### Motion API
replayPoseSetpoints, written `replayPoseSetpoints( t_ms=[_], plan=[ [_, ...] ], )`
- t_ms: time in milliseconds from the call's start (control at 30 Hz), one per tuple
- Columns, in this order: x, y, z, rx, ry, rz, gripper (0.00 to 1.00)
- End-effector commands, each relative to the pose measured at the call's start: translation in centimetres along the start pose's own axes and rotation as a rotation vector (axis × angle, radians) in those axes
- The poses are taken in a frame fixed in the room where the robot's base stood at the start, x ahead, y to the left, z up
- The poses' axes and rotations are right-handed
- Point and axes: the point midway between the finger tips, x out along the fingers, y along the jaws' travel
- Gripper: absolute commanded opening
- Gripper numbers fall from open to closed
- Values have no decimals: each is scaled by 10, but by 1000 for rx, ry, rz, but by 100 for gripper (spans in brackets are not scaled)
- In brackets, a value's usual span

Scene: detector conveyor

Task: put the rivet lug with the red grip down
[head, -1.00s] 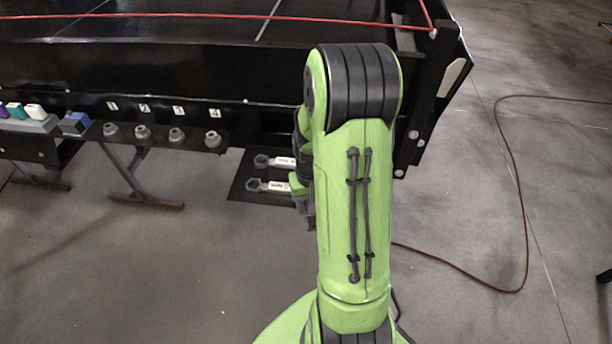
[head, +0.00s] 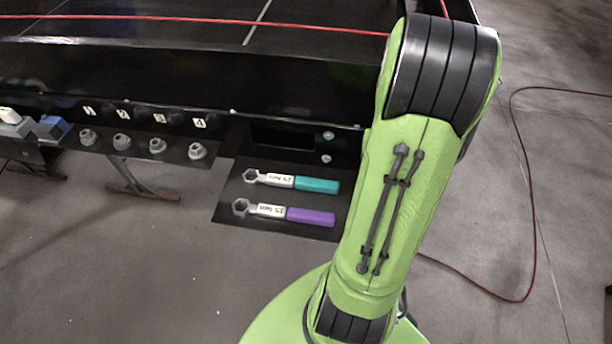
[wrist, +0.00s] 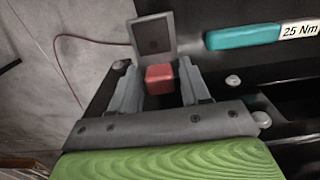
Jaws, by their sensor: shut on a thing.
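In the wrist view, my gripper (wrist: 160,84) is shut on the red grip (wrist: 159,79) of the rivet lug. A grey plate with a dark square mark (wrist: 152,36), seemingly the lug's body, stands just beyond the red grip. The lug is held beside the dark shelf, over or near its edge; I cannot tell whether it touches anything below. In the head view, my green arm hides the gripper and the lug.
A teal-handled wrench (head: 316,185) and a purple-handled wrench (head: 310,216) lie on a black shelf (head: 228,205). The teal handle also shows in the wrist view (wrist: 242,36). Several grey knobs (head: 157,146) line the panel left. A red cable (head: 534,200) lies on the floor.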

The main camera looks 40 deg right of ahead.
Motion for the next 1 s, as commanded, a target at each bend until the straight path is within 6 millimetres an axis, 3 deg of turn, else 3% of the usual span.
replayPoseSetpoints(
  t_ms=[233,400,700,1000],
  plan=[
    [5,0,1,0,-4,0,5],
    [44,0,1,-1,-8,-1,5],
    [96,0,1,0,-5,-1,5],
    [101,0,0,-1,0,0,5]
  ],
)
